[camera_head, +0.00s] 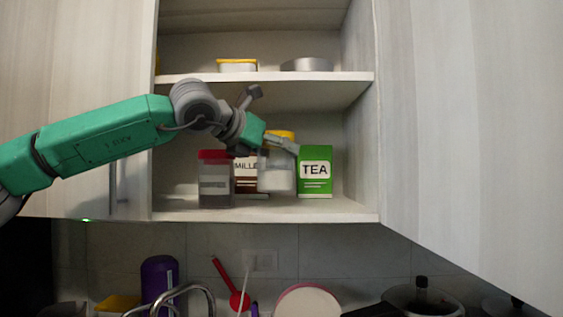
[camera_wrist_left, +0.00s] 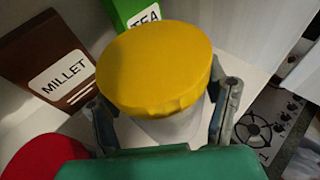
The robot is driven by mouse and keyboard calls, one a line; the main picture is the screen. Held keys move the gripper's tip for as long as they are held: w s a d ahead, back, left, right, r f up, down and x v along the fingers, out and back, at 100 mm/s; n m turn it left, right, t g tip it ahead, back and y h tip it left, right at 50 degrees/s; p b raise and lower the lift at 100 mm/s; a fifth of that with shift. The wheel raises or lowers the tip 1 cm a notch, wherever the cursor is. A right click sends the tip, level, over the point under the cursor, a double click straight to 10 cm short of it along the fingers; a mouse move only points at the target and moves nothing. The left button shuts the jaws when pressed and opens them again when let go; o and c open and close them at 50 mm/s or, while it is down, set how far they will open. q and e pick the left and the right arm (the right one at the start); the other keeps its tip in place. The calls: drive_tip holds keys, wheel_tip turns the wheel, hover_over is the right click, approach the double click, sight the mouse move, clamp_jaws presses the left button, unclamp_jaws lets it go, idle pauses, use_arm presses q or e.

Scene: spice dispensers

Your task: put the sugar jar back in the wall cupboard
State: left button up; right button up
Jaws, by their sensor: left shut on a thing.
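The sugar jar (camera_head: 277,178) is a clear jar with white contents and a yellow lid. It is upright at the lower shelf of the open wall cupboard (camera_head: 250,210), in front of a brown millet box and beside a green tea box. My left gripper (camera_head: 281,146) is shut on the jar, reaching in from the left. In the left wrist view the yellow lid (camera_wrist_left: 155,66) fills the middle, with a finger on each side of the jar. I cannot tell whether the jar's base touches the shelf. My right gripper is not in view.
A red-lidded jar (camera_head: 214,180) stands left of the sugar jar, the millet box (camera_head: 246,172) behind, and the tea box (camera_head: 315,172) to the right. The upper shelf (camera_head: 200,77) holds a yellow-lidded container and a metal tin. A faucet (camera_head: 190,292) and pots are below.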

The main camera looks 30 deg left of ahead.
sight(280, 166)
use_arm(q)
drive_tip(key=shift+w+a, duration=0.15)
drive_tip(key=shift+w, duration=0.65)
drive_tip(key=shift+d+f, duration=0.2)
drive_tip(key=shift+f, duration=0.65)
drive_tip(key=shift+d+f, duration=0.15)
drive_tip(key=shift+f, duration=0.65)
drive_tip(key=o, duration=1.7)
drive_tip(key=shift+a+f, duration=0.1)
drive_tip(key=shift+f, duration=0.05)
drive_tip(key=b+v, duration=0.1)
drive_tip(key=v, duration=1.1)
drive_tip(key=shift+b, duration=0.3)
